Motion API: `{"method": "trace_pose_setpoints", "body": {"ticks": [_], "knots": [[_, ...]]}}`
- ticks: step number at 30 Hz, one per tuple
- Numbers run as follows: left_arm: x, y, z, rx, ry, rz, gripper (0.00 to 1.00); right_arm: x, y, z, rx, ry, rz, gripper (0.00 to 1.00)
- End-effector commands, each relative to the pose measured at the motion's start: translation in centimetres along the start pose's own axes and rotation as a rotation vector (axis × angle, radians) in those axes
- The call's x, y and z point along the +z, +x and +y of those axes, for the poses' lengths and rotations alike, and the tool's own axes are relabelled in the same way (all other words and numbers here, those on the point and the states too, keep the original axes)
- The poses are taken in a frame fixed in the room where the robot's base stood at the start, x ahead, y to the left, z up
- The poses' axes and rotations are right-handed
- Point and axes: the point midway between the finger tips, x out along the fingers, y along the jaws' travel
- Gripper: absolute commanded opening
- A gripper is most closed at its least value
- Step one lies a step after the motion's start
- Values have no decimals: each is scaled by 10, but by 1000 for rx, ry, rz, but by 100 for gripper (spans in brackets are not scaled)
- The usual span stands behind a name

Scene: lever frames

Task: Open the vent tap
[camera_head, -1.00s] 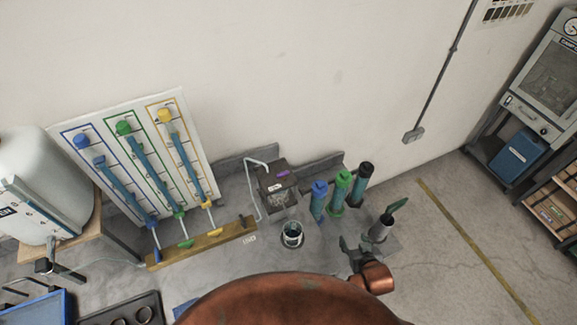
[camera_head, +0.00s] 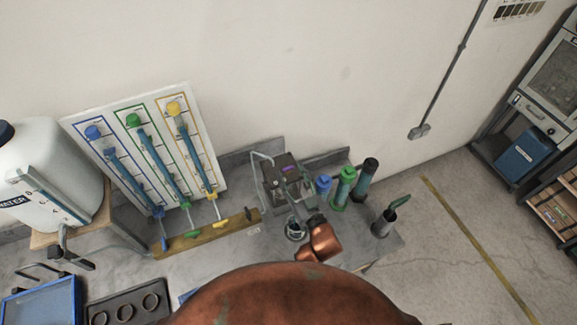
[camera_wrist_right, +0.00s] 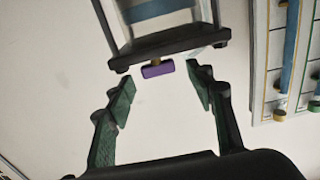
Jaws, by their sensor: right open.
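A small purple handle (camera_head: 289,168) sits on the grey metal box (camera_head: 272,186) against the wall; I take it for the vent tap, though no label naming it is readable. In the right wrist view the purple handle (camera_wrist_right: 157,70) hangs on a short brass stem by the dark edge of a framed box (camera_wrist_right: 170,43). My right gripper (camera_wrist_right: 160,80) is open, with green-padded fingers to either side of the handle and nothing gripped. In the head view my right gripper (camera_head: 301,208) is in front of the box, above a small cup (camera_head: 293,230). My left gripper is not in view.
Blue, green and black cylinders (camera_head: 343,186) stand right of the box. A holder with a green-handled tool (camera_head: 384,223) is at the bench's right end. A panel of blue tubes with coloured taps (camera_head: 145,160) stands left, beside a white water tank (camera_head: 45,185).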

Motion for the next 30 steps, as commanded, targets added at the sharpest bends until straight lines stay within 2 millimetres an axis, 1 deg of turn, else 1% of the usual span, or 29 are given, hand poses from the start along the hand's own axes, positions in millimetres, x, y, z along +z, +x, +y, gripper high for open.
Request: {"method": "trace_pose_setpoints", "body": {"ticks": [1, 3, 7, 11, 18, 30], "knots": [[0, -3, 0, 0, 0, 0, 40, -2, 9, 0, 0, 0, 1, 49], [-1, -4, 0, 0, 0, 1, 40, -2, 18, 0, 1, 0, 0, 49], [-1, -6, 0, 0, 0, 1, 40, 0, 30, 0, 0, 0, -1, 49], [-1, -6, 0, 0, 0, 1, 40, 0, 35, 0, 1, 0, -1, 49], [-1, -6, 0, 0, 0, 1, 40, 1, 35, 1, 1, 1, -2, 49], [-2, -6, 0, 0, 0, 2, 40, 1, 34, 1, 2, 1, -2, 21]]}}
